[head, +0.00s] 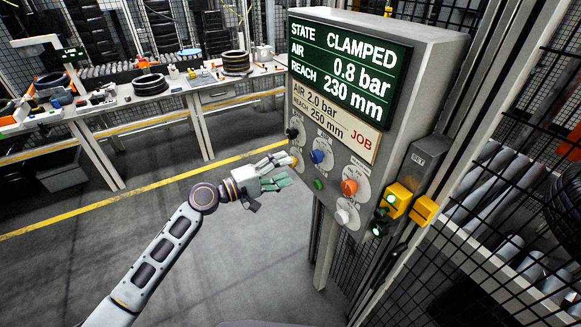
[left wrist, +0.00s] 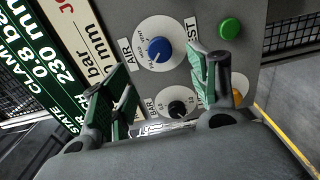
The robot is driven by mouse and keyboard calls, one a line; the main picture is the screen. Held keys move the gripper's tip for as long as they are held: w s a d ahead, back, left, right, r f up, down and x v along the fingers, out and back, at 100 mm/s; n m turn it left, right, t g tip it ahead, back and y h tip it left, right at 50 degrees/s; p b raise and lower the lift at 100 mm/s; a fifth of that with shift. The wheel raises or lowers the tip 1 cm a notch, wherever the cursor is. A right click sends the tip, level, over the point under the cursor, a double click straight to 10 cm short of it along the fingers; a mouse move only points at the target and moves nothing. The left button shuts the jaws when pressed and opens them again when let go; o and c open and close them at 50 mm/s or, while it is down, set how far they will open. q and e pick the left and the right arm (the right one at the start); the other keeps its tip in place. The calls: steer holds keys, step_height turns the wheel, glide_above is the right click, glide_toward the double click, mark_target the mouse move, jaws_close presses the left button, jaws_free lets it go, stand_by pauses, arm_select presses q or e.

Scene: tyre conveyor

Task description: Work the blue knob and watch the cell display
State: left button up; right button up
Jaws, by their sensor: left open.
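The blue knob (head: 318,156) sits on a pale round dial on the grey control box, and shows in the left wrist view (left wrist: 159,49) beside the word AIR. The cell display (head: 345,68) reads STATE CLAMPED, AIR 0.8 bar, REACH 230 mm. A job plate (head: 333,122) below it reads AIR 2.0 bar, REACH 250 mm. My left gripper (head: 289,170) is open and empty, to the left of the blue knob. In the left wrist view the knob lies ahead, between the spread fingers (left wrist: 161,68), apart from them. My right gripper is out of view.
Near the blue knob are a black knob (head: 292,133), a green button (head: 318,184), an orange-red knob (head: 349,187) and a white knob (head: 343,216). A yellow device (head: 398,196) juts from the box's right side. Wire mesh stands at right.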

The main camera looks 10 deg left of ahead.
arm_select(q)
steer(key=shift+s+a, duration=0.45)
steer(key=shift+a, duration=0.15)
stand_by(0.4)
